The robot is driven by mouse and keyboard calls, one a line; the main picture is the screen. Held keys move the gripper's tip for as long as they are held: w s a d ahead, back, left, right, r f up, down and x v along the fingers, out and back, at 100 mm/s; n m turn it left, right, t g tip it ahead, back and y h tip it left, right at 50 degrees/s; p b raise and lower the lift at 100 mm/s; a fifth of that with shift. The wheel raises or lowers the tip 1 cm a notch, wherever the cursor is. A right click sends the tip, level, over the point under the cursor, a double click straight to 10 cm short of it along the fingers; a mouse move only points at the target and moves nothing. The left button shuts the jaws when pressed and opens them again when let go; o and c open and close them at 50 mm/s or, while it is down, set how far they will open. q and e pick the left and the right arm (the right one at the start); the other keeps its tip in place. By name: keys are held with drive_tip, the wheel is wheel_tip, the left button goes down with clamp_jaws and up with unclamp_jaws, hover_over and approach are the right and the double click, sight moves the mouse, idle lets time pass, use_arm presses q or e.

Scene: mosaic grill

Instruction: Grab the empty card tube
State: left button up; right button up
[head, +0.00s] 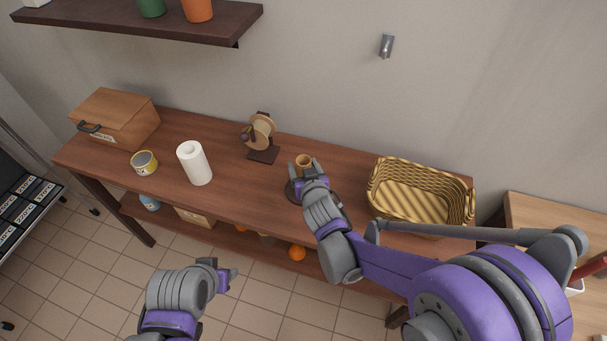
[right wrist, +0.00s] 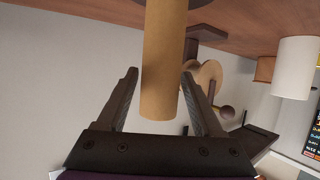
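The brown card tube (head: 304,160) stands upright on a dark round base (head: 294,192) on the wooden table, right of centre. It also shows large in the right wrist view (right wrist: 163,65), between the two dark fingers. My right gripper (head: 313,172) is at the tube, partly hiding it in the head view. Its fingers (right wrist: 160,80) are apart, one on each side of the tube, with a gap visible at the left finger. My left gripper (head: 231,277) is in front of the table, away from the tube. Its finger opening is not clear.
On the table (head: 235,190) stand a white paper roll (head: 195,163), a yellow tin (head: 144,162), a wooden box (head: 116,117), a spool on a stand (head: 261,132) and a wicker basket (head: 420,195). A dark shelf (head: 130,22) hangs above.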

clamp_jaws()
